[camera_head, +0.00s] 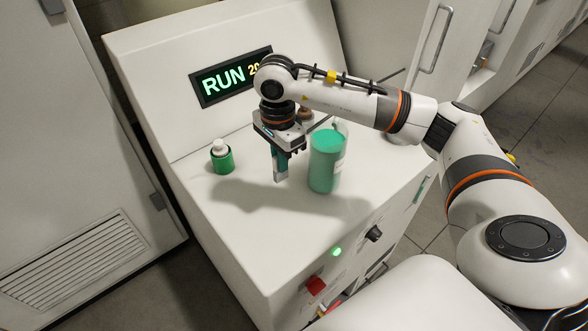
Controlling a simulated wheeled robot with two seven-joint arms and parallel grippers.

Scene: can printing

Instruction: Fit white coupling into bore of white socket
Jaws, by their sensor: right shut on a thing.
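My right gripper (281,178) points down above the white sloping top of the machine. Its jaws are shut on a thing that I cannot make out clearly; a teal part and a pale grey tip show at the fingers. A small green cylinder (223,162) with a white, stepped piece (220,146) at its top stands upright to the left, apart from the gripper. I cannot tell for sure which white part is the coupling and which the socket. My left gripper is not in view.
A lit RUN display (230,78) is on the back panel. The front of the machine top (255,225) is clear.

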